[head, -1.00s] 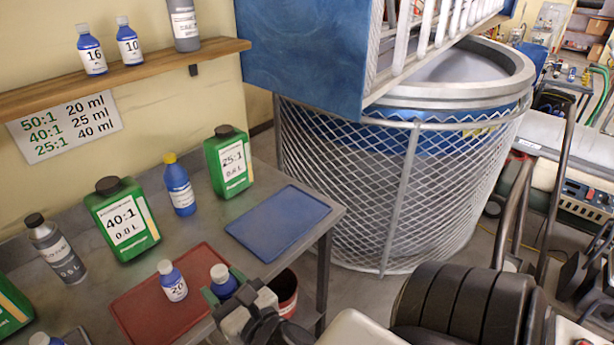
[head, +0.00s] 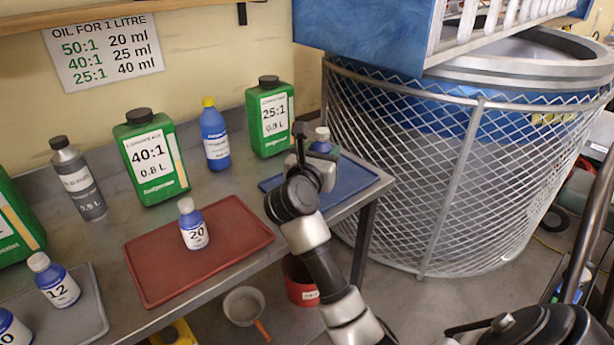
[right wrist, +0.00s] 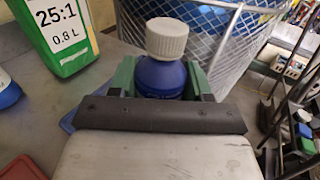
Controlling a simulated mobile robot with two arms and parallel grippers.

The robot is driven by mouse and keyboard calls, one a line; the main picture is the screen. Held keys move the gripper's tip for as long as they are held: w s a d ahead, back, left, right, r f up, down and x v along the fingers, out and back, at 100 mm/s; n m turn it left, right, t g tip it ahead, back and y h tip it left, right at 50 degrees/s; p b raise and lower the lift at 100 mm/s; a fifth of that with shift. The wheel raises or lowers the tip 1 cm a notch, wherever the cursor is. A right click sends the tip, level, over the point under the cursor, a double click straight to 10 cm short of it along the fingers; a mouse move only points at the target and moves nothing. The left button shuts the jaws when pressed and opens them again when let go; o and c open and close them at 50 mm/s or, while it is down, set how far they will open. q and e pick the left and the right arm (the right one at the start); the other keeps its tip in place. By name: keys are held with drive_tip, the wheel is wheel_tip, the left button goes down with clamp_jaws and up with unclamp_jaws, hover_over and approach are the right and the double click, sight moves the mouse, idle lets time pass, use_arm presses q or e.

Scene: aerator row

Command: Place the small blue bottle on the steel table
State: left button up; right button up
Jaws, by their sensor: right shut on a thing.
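The small blue bottle (head: 321,142) with a white cap is in my right gripper (head: 316,165), over the blue mat at the table's right end. In the right wrist view the bottle (right wrist: 162,76) stands upright between the two green-edged fingers (right wrist: 163,84), which are shut on it. Its base is hidden, so I cannot tell whether it touches the mat. The steel table (head: 227,182) runs along the wall, with bare grey metal between the mats and the back row. My left gripper is not in view.
The blue mat (head: 358,183) lies under my gripper. A red mat (head: 150,270) holds bottle "20" (head: 193,228). Green jugs "40:1" (head: 150,160) and "25:1" (head: 269,120) and a yellow-capped blue bottle (head: 214,140) stand behind. A mesh-caged tub (head: 450,190) is right.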

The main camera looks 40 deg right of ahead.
drive_tip(key=shift+w+a+f, duration=0.1)
drive_tip(key=shift+w+f, duration=1.05)
drive_tip(key=shift+f, duration=0.25)
drive_tip(key=shift+w+f, duration=1.2)
drive_tip(key=shift+f, duration=0.15)
drive_tip(key=shift+w+a+f, duration=0.1)
drive_tip(key=shift+w+f, duration=1.05)
drive_tip(key=shift+f, duration=0.25)
drive_tip(key=shift+f+b, duration=0.25)
drive_tip(key=shift+b, duration=0.05)
drive_tip(key=o, duration=1)
drive_tip(key=shift+r, duration=0.1)
drive_tip(key=shift+c, duration=0.2)
drive_tip(key=shift+r+p, duration=0.25)
drive_tip(key=shift+p, duration=0.05)
drive_tip(key=b+v, duration=0.1)
drive_tip(key=v, duration=1.1)
drive_tip(key=shift+d+f, duration=0.1)
